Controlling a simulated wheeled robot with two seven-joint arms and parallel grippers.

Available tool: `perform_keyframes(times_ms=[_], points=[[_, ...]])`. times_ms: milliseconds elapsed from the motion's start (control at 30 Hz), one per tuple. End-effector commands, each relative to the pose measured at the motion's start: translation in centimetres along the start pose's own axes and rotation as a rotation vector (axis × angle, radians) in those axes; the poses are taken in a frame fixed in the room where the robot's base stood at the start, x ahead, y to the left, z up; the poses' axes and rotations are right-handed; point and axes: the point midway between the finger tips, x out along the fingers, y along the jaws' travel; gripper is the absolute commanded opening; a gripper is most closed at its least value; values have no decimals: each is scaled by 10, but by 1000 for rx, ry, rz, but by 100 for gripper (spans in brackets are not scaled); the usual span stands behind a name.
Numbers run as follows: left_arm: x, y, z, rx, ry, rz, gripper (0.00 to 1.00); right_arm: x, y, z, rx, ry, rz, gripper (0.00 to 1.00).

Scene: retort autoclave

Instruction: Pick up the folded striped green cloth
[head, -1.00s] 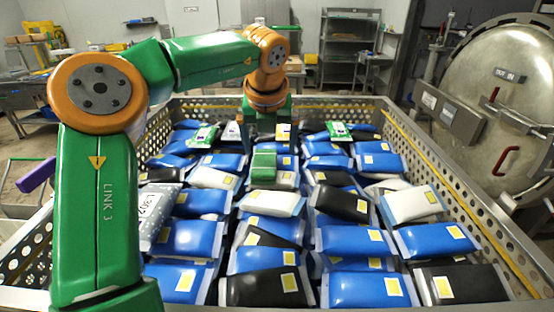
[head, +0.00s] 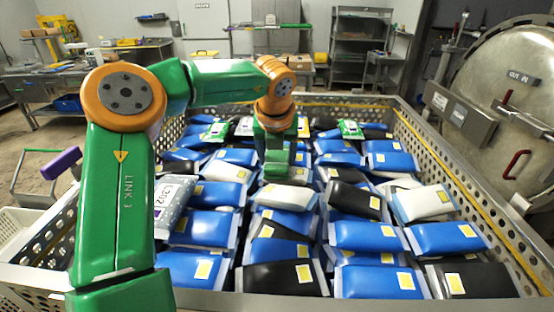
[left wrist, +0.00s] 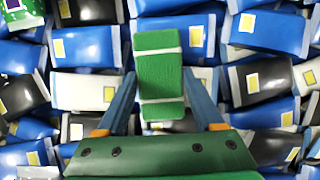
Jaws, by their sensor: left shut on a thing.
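The folded green cloth (head: 276,169) with pale stripes lies among the pouches near the middle of the perforated metal basket (head: 461,197). In the left wrist view the cloth (left wrist: 159,77) stands upright in the picture, with pale bands across it. My left gripper (head: 277,152) comes down from above and is shut on the cloth. In the left wrist view its two fingers (left wrist: 160,88) reach in from either side of the cloth. The cloth's underside is hidden, so I cannot tell whether it is clear of the pouches. My right gripper is not in view.
Blue, black and white pouches (head: 368,235) with yellow labels fill the basket around the cloth. A grey packet (head: 175,201) lies at the left. The round autoclave door (head: 512,100) stands at the right. Shelves (head: 360,42) and benches are at the back.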

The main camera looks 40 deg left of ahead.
Motion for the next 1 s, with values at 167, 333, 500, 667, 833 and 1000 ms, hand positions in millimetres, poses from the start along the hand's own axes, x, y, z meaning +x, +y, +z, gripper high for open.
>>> perform_keyframes(times_ms=[167,333,500,667,833,1000], points=[[-9,0,5,-3,-2,1,16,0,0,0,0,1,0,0],[-44,12,17,-6,-5,-4,16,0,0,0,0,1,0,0],[-88,50,30,-6,-5,-3,16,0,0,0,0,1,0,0],[-108,95,30,-4,-2,-4,16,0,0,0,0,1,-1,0],[-122,126,32,-3,0,-1,16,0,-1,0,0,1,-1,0],[-127,138,32,-1,0,-1,16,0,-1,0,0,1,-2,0]])
